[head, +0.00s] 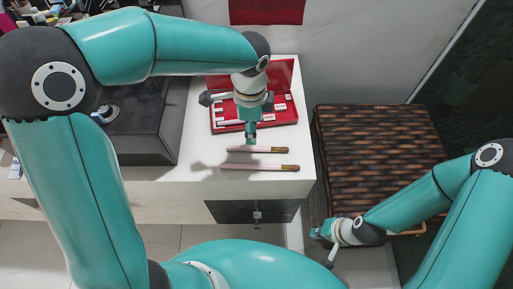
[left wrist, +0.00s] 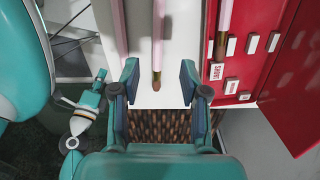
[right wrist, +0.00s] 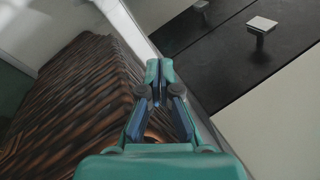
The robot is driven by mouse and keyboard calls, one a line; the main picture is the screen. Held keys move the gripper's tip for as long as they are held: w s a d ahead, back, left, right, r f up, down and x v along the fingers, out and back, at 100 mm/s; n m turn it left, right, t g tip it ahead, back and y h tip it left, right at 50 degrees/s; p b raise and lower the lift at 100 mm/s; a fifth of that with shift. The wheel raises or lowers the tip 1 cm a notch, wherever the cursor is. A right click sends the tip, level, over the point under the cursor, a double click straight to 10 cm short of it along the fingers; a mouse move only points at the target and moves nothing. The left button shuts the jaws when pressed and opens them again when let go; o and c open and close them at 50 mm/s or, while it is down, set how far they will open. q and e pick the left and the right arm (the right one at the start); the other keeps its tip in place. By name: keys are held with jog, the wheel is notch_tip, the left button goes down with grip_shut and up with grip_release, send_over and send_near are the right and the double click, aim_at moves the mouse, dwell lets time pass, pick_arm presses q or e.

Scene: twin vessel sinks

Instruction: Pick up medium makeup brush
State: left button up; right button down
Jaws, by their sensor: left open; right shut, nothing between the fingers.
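Two pink-handled makeup brushes lie side by side on the white counter. The shorter one (head: 258,149), nearer the red case, looks like the medium brush; the longer one (head: 258,167) lies nearer the front edge. A third brush (left wrist: 222,28) lies in the red case, partly hidden in the head view. My left gripper (head: 250,138) is open, pointing down beside the medium brush. In the left wrist view the medium brush (left wrist: 158,35) runs between the open fingers (left wrist: 158,70), apparently ungripped. My right gripper (right wrist: 159,70) is shut and empty, low at the right.
The open red case (head: 284,118) sits behind the loose brushes. A dark box-like unit (head: 145,118) stands left on the counter. A brown woven basket (head: 375,150) stands right of it. A dark panel with a knob (head: 255,212) is below the counter's front edge.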

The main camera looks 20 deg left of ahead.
aim_at(254, 147)
pick_arm(q)
jog(key=shift+s+d+f, duration=0.1)
jog(key=shift+d+f, duration=0.05)
jog(key=shift+f, duration=1.8)
jog(key=shift+d+f, duration=0.15)
jog(key=shift+f, duration=1.8)
grip_shut()
